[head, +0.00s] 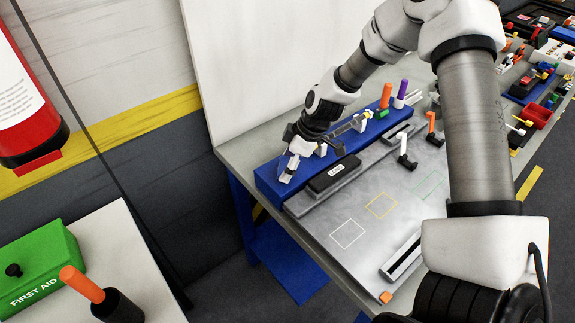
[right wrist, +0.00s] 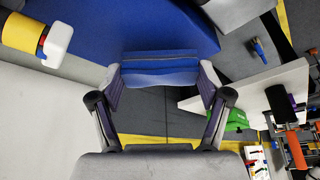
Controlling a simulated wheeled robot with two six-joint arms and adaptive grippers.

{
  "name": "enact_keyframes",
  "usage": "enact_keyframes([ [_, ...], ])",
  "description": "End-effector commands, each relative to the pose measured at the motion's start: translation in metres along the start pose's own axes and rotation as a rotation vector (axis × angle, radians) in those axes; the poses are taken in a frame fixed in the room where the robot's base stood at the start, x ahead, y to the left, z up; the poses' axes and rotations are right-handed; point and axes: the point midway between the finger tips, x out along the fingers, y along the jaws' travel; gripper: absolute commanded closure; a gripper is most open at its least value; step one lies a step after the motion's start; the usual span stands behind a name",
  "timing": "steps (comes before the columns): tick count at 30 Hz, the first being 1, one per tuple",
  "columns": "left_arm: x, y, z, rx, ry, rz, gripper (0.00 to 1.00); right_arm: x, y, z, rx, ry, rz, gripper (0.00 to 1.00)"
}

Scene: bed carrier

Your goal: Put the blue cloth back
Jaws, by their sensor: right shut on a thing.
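The blue cloth (right wrist: 158,68) shows in the right wrist view as a folded blue strip. It spans the gap between the fingertips of my right gripper (right wrist: 160,80), which is shut on it. In the head view my right gripper (head: 289,168) points down at the left end of a long blue tray (head: 268,182) on the workbench. The cloth is mostly hidden by the gripper there. I cannot tell whether the cloth touches the tray. My left gripper is not in view.
A black box (head: 334,175) lies beside the tray on the grey workbench (head: 315,222). Orange-handled (head: 386,95) and purple-handled (head: 402,88) tools stand farther along. A white wall panel (head: 260,70) rises behind. A green first aid box (head: 42,262) sits on a separate table at left.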

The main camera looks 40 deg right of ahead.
Motion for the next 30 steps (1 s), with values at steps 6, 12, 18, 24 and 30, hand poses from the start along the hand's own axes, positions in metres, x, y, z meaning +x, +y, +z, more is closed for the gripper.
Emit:
enact_keyframes([
  [6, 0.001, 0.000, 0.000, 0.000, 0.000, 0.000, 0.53, 0.010, 0.000, 0.004, -0.002, 0.000, 0.003, 0.56],
  [12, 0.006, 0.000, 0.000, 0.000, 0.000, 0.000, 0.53, 0.014, 0.000, 0.005, -0.002, 0.000, 0.002, 0.56],
  [18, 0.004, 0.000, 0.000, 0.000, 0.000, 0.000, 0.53, 0.012, 0.000, 0.005, -0.002, 0.000, 0.002, 0.00],
  [24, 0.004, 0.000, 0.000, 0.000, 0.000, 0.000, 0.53, 0.012, 0.000, 0.005, -0.002, 0.000, 0.002, 0.00],
  [30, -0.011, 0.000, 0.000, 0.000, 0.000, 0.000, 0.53, -0.011, 0.000, 0.001, -0.002, 0.003, 0.003, 0.00],
])
